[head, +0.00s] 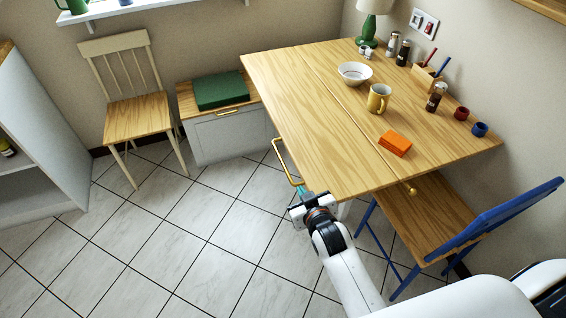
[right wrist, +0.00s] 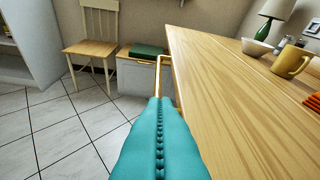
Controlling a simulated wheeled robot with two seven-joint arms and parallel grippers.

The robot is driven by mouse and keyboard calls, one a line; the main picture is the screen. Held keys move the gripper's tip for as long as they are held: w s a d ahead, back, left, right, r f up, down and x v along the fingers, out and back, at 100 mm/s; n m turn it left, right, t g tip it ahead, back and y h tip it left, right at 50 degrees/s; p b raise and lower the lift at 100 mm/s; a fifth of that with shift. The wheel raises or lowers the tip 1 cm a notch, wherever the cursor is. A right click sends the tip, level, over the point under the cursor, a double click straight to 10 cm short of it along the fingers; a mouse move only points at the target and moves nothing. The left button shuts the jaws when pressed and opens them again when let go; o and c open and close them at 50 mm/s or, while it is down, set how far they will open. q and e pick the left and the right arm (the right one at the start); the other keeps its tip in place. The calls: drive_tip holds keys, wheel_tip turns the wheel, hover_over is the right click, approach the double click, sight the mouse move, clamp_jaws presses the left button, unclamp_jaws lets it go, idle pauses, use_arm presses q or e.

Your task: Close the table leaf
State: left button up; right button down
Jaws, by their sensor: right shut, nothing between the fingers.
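The wooden table has a leaf (head: 310,135) on its left side, split from the fixed part (head: 400,110) by a seam. The leaf is raised and level with the fixed part. A brass handle (head: 284,163) stands out from the leaf's left edge; it also shows in the right wrist view (right wrist: 160,75). My right gripper (head: 302,193) is at the near end of this handle, beside the leaf's edge. Its teal fingers (right wrist: 158,145) are closed together with nothing between them. Whether they touch the handle I cannot tell. My left gripper is out of view.
On the fixed part stand a white bowl (head: 354,73), a yellow mug (head: 378,98), an orange block (head: 395,143) and a green lamp (head: 368,30). A blue-framed chair (head: 430,215) is at the near right. A cream chair (head: 135,112) and a bench (head: 225,135) stand behind. The floor left is clear.

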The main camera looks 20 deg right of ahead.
drive_tip(key=w+a+r+t, duration=0.1)
drive_tip(key=w+r+t, duration=0.1)
drive_tip(key=w, duration=0.1)
hover_over(286, 172)
wheel_tip(286, 172, down, 2)
drive_tip(key=shift+f+b, duration=0.3)
drive_tip(key=shift+f, duration=1.8)
